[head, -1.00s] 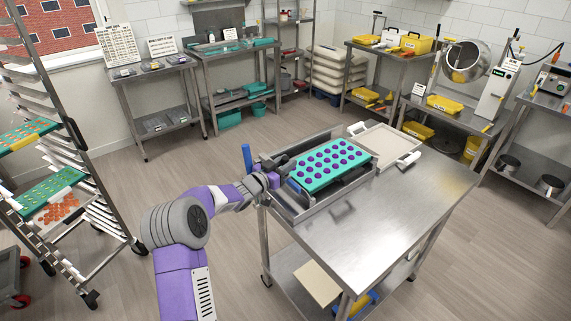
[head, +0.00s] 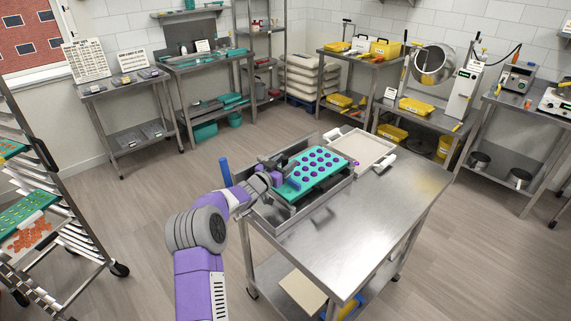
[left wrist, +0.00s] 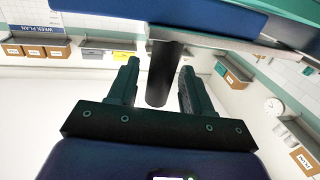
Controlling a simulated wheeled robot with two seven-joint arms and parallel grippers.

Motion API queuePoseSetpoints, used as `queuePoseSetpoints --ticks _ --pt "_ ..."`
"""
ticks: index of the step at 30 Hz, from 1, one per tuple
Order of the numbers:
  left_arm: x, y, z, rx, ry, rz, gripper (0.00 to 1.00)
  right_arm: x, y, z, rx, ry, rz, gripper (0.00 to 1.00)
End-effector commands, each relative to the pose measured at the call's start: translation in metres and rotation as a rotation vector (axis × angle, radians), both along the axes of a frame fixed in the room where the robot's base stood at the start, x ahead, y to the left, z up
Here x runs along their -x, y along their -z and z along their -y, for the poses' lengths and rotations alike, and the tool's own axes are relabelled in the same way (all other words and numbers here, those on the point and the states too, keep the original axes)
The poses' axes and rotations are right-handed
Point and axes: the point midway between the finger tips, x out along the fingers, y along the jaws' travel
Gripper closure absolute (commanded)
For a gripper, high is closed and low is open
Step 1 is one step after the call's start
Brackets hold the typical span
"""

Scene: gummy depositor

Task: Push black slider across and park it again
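A teal plate with rows of purple gummies (head: 318,166) sits on a steel depositor frame (head: 290,215) on the table. My left gripper (head: 274,179) is at the left end of that frame, beside the plate's near-left corner. In the left wrist view a black round post (left wrist: 163,75), apparently the slider's handle, stands between the fingers of my left gripper (left wrist: 159,82). The fingers are apart. A gap shows on the post's left side, and on its right it is very close to the finger. The rest of the slider is mostly hidden. My right gripper is out of view.
A pale tray (head: 362,149) with white handles lies at the frame's far right. A blue upright post (head: 225,172) stands at the frame's left. The steel tabletop (head: 375,215) is clear in front. A tray rack (head: 60,240) stands at left.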

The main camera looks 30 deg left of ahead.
Motion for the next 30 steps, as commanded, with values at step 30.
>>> queuePoseSetpoints --ticks 30 --pt "0.075 0.0 -0.003 -0.001 0.0 0.0 0.51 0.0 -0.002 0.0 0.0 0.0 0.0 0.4"
